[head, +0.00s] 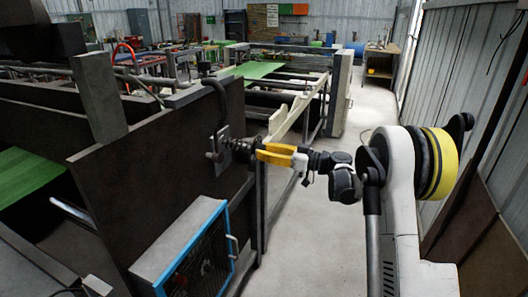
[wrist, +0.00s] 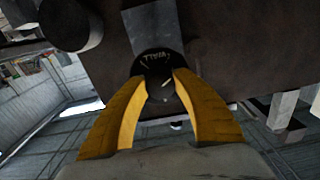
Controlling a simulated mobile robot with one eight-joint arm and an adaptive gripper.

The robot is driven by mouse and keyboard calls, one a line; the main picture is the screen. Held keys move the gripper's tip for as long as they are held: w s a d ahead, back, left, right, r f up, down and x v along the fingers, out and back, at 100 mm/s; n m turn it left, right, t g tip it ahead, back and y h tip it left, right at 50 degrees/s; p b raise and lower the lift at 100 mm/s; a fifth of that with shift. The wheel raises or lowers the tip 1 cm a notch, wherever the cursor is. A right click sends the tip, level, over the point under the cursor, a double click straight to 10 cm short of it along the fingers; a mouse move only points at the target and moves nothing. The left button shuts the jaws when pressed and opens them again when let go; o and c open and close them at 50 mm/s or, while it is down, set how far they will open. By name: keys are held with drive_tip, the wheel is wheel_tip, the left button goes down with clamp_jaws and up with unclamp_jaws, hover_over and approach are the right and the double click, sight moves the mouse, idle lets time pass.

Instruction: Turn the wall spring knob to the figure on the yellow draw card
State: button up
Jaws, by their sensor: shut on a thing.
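The spring knob is dark and round, with a pale mark on its face, in the wrist view (wrist: 158,92). Above it a black dial plate (wrist: 153,58) carries pale figures too small to read surely. The yellow fingers of my gripper (wrist: 161,84) are shut on the knob from both sides. In the head view my gripper (head: 258,150) reaches left to a grey bracket (head: 222,140) on the dark upright panel (head: 150,165). The knob is mostly hidden there by the fingers. I cannot make out a yellow draw card in either view.
A blue-framed box (head: 190,250) with a pale handle sticks out below my gripper. A machine frame (head: 322,105) stands behind.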

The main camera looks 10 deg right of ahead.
drive_tip(key=m, duration=0.4)
drive_tip(key=shift+m, duration=0.3)
drive_tip(key=m, duration=0.4)
drive_tip(key=shift+a, duration=0.1)
drive_tip(key=m, duration=0.8)
drive_tip(key=shift+r+m, duration=0.1)
drive_tip(key=shift+m, duration=0.2)
drive_tip(key=m, duration=0.3)
drive_tip(key=shift+m, duration=0.3)
drive_tip(key=m, duration=0.4)
drive_tip(key=shift+r+m, duration=0.1)
drive_tip(key=shift+m, duration=4.3)
